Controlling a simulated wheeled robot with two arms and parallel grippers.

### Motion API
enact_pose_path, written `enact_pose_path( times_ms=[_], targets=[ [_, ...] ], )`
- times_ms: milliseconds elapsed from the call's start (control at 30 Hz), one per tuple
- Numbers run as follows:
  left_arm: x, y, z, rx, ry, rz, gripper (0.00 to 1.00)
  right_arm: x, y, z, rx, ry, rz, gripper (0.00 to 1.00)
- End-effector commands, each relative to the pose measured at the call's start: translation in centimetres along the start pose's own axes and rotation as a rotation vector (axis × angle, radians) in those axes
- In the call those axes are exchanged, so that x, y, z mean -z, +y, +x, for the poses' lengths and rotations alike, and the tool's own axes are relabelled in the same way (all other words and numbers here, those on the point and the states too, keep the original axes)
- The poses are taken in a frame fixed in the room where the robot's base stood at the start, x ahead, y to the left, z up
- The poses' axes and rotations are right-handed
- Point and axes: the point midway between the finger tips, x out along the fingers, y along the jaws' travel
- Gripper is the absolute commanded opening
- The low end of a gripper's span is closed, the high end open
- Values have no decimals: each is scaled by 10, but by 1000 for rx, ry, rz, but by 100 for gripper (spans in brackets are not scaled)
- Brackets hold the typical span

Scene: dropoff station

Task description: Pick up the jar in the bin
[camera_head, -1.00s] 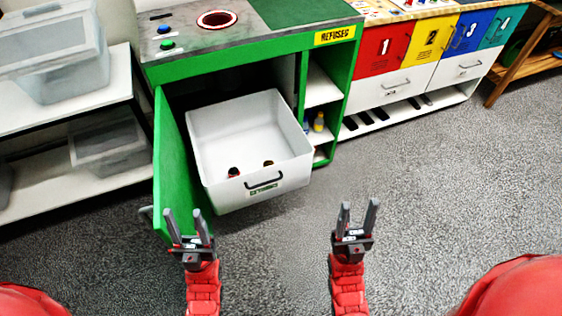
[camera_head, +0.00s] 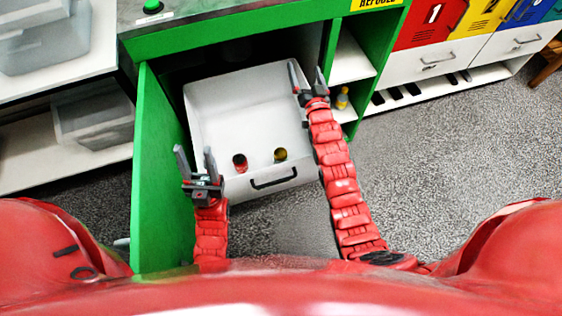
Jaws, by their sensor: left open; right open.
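The white bin (camera_head: 225,108) stands pulled out of the green cabinet, its front handle towards me. My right gripper (camera_head: 307,76) is open and empty at the bin's right rim, up and to the right of both items. My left gripper (camera_head: 197,162) is open and empty at the bin's left front side, near the green door.
The open green door (camera_head: 160,170) stands left of the bin. The green cabinet (camera_head: 230,32) rises behind it, with side shelves (camera_head: 350,60) holding a small yellow bottle (camera_head: 342,97). White shelves (camera_head: 50,150) with clear boxes are at the left. Grey floor (camera_head: 440,150) is free at the right.

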Motion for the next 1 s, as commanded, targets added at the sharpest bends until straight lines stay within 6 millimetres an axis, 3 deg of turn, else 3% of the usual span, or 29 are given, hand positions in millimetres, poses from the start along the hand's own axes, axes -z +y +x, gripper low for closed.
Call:
enact_pose_path(
  times_ms=[100, 233, 367, 500, 667, 800, 1000],
  targets=[
    [-2, 1, -14, 0, 0, 0, 50, -47, 4, 22, -70, -202, 66, 100],
    [-4, 1, -24, 0, 0, 0, 50, -95, 6, 29, -174, -433, 138, 100],
    [-6, 2, -34, 0, 0, 0, 50, -135, 6, 20, -294, -654, 199, 100],
    [-8, 2, -45, 0, 0, 0, 50, -166, 0, -5, -443, -884, 252, 100],
    [-10, 3, -56, 0, 0, 0, 50, -182, -12, -47, -621, -1115, 287, 100],
    [-11, 3, -63, 0, 0, 0, 50, -182, -23, -80, -746, -1260, 298, 100],
    [-11, 3, -67, 0, 0, 0, 50, -177, -30, -106, -844, -1359, 299, 100]
  ],
)
